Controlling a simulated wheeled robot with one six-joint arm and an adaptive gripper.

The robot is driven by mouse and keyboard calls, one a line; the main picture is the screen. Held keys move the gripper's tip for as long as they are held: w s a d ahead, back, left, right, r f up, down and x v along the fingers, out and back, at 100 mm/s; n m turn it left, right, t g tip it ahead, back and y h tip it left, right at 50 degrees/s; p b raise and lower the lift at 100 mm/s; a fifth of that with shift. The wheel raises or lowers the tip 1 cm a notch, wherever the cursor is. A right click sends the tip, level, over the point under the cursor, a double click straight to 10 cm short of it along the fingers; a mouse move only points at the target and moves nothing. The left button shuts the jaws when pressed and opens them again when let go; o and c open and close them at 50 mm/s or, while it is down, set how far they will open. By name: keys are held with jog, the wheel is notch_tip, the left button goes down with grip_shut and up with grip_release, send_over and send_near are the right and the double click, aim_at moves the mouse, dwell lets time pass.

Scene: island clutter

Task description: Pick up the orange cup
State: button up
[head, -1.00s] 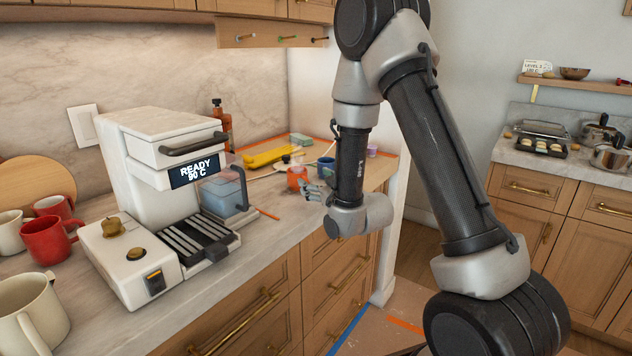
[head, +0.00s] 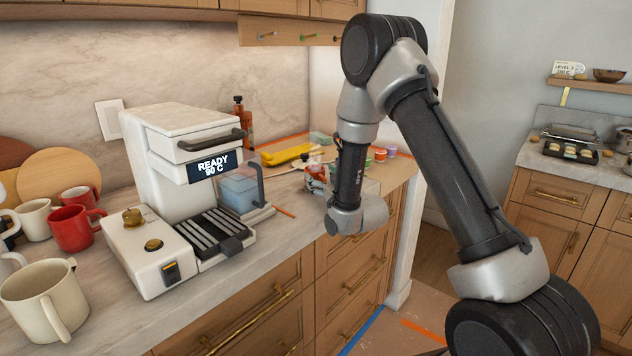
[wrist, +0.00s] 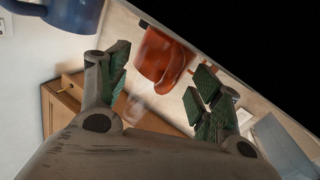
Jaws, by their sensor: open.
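A dark blue mug (wrist: 75,12) shows at the wrist view's top left. In the head view, a coffee machine (head: 165,165) stands left of my arm, with a red mug (head: 72,228) and cream mug (head: 42,298) nearer. A yellow object (head: 287,154) lies behind the cup.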

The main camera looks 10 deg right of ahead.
grip_shut()
dwell(0.4)
notch_tip(320, 180, up, 10)
jog(key=shift+r, duration=0.1)
dwell(0.5)
